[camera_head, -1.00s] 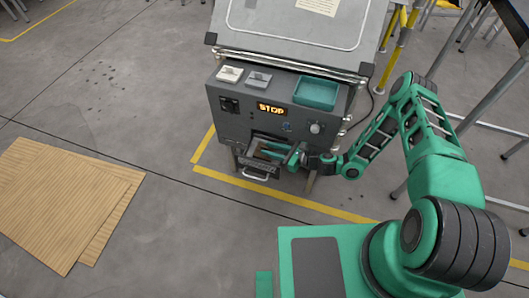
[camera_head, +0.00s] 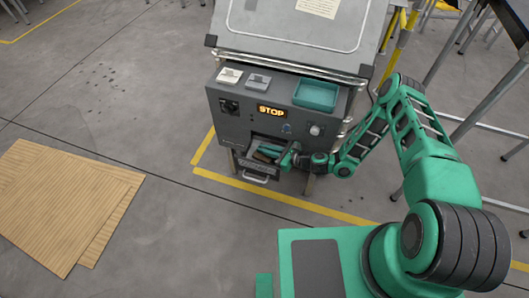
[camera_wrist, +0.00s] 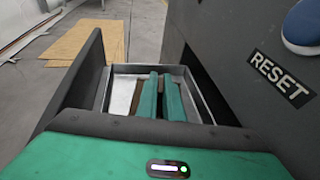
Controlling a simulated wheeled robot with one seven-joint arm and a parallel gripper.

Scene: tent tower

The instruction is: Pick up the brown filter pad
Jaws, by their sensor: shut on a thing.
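The brown filter pad (camera_wrist: 161,84) lies in the open metal drawer (camera_wrist: 122,90) of the grey machine. Much of the pad is hidden by the fingers. In the head view, the gripper (camera_head: 276,152) is at the open drawer (camera_head: 258,170) low on the machine's front, and a small brown patch of the pad (camera_head: 266,153) shows.
The machine (camera_head: 235,125) has a lit STOP display (camera_head: 271,112) and a teal tray (camera_head: 316,94) on top. In the wrist view, a RESET label (camera_wrist: 280,77) is on the panel close at right. Cardboard sheets (camera_head: 55,205) lie on the floor at left.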

